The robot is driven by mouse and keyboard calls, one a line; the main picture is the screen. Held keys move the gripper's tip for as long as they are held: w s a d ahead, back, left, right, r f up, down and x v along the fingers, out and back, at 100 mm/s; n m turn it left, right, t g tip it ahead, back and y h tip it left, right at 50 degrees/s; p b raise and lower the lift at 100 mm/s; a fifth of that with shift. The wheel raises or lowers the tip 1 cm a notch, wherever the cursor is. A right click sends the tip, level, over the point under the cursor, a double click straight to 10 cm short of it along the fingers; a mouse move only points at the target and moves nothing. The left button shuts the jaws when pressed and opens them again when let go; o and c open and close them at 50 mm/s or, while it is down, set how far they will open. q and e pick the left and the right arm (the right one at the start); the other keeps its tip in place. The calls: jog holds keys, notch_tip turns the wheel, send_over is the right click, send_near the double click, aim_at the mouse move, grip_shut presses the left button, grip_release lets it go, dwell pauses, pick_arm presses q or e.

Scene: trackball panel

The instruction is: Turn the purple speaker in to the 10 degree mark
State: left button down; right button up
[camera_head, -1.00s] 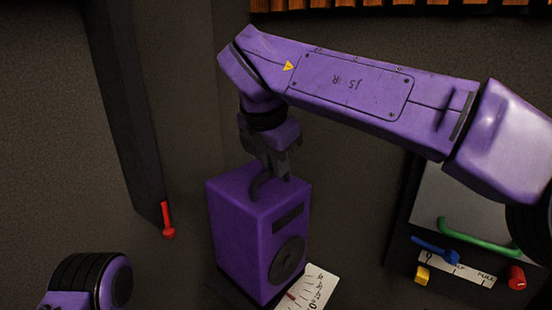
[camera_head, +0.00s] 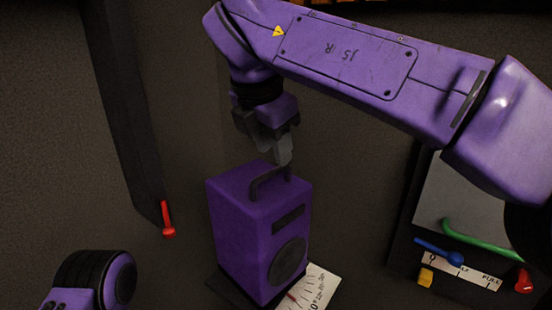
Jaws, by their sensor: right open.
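The purple speaker (camera_head: 250,235) stands upright on a dark base (camera_head: 228,290), with a dark arched handle (camera_head: 268,181) on top and a round cone (camera_head: 287,263) on its front face. A white angle scale (camera_head: 318,290) with marks lies at its front right corner; its numbers are partly hidden and too small to read surely, and a red pointer (camera_head: 291,295) lies over it. My right gripper (camera_head: 284,158) is open, just above the handle's far end, and holds nothing. My left arm shows at the lower left, but its gripper is out of view.
At the right is a panel (camera_head: 460,200) with a green handle (camera_head: 480,237), a blue lever (camera_head: 438,250), a yellow block (camera_head: 426,277) and a red knob (camera_head: 524,281). A red peg (camera_head: 167,220) stands by a dark post (camera_head: 120,110) at left.

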jog(key=p+v, duration=0.1)
jog(key=v, duration=0.5)
jog(key=shift+f, duration=0.1)
